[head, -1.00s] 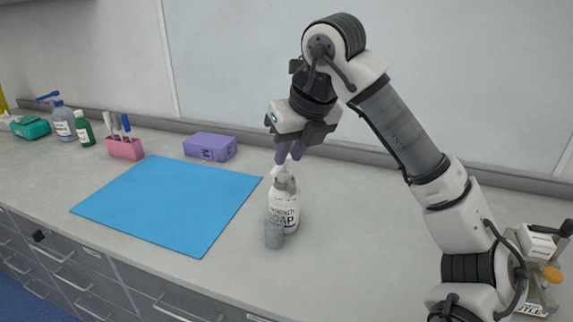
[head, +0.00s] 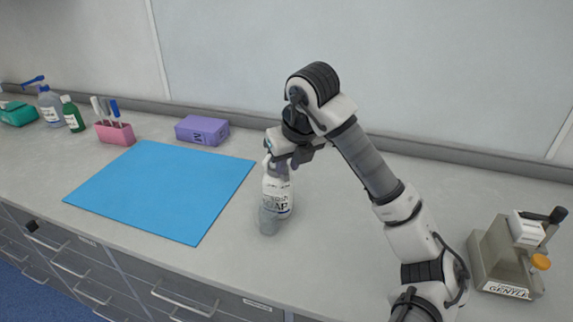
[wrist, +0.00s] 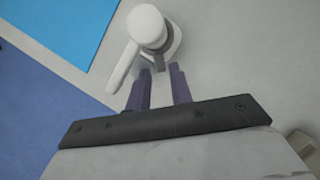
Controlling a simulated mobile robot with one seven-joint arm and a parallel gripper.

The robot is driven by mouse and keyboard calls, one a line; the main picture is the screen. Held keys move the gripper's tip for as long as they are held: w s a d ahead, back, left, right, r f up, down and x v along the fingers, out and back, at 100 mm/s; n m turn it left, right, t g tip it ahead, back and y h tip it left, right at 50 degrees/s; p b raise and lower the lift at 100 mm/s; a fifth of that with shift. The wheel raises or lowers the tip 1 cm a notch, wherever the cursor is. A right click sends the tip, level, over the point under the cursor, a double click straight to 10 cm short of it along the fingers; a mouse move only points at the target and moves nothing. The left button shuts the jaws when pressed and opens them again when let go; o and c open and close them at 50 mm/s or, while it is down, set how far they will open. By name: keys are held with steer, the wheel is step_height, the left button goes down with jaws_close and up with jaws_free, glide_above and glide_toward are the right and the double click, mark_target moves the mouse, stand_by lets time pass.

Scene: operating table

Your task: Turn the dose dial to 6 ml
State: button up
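A grey collar (wrist: 163,58) shows partly under the pump head. I cannot read any dial marks or dose setting. My gripper (wrist: 159,70) has its two purple fingers apart, with a gap between them, and the tips are close to the collar. Contact cannot be told.
The blue mat (head: 160,190) lies to the left. A purple box (head: 202,131), a pink pen holder (head: 115,133) and bottles stand behind it. A grey device with an orange knob (head: 541,262) is at right.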

mark_target(285, 176)
steer(key=shift+x, duration=1.35)
steer(key=shift+c, duration=0.4)
jaws_close()
steer(key=shift+w, duration=0.1)
